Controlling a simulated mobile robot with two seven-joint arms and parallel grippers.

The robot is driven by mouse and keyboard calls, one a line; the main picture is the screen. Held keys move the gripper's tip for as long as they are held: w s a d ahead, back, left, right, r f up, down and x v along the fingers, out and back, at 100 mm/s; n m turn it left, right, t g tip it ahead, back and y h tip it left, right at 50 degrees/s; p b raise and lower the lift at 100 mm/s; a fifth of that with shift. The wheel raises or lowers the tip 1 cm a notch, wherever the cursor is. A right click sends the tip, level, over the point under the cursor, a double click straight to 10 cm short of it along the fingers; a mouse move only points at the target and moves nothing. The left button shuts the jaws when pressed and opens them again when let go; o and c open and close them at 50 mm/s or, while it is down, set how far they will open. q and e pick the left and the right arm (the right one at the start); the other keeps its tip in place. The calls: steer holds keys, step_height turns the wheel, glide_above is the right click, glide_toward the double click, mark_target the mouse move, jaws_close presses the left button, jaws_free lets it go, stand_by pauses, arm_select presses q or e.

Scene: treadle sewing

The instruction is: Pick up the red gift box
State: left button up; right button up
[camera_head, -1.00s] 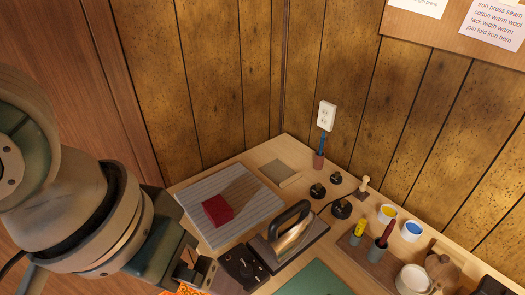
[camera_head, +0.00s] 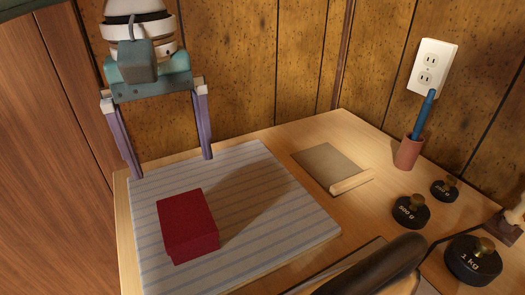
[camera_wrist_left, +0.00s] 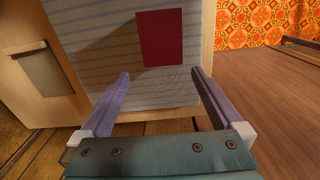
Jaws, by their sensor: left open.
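The red gift box (camera_head: 187,226) sits on a grey-and-white striped pad (camera_head: 290,222) on the wooden table. It also shows in the left wrist view (camera_wrist_left: 160,38), beyond the fingertips. My left gripper (camera_head: 173,168) is open and empty, with its two purple fingers pointing down near the pad's far left edge. It is behind the box in the head view and apart from it. In the left wrist view the open fingers (camera_wrist_left: 160,75) spread wider than the box. My right gripper is not in view.
To the right are a flat square with a wooden strip (camera_head: 332,168), a cup holding a blue tool (camera_head: 409,152) and black weights (camera_head: 472,260). A dark handle (camera_head: 375,268) rises at the front. Wood-panelled walls with an outlet (camera_head: 432,67) stand behind the table.

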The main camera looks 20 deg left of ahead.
mark_target(182, 207)
arm_select(q)
steer(key=f, duration=0.3)
steer(key=f+b, duration=0.1)
steer(key=shift+s+f, duration=0.3)
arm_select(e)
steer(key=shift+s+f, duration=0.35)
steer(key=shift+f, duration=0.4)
arm_select(q)
steer(key=f, duration=0.1)
steer(key=f+b, duration=0.1)
steer(key=f, duration=0.2)
steer(key=shift+s+d+f, duration=0.3)
steer(key=shift+s, duration=0.05)
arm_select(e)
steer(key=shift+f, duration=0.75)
arm_select(q)
steer(key=shift+f+b, duration=0.3)
steer(key=shift+f, duration=0.05)
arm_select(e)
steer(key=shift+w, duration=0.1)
arm_select(q)
steer(key=c, duration=1.1)
steer(key=shift+r, duration=0.1)
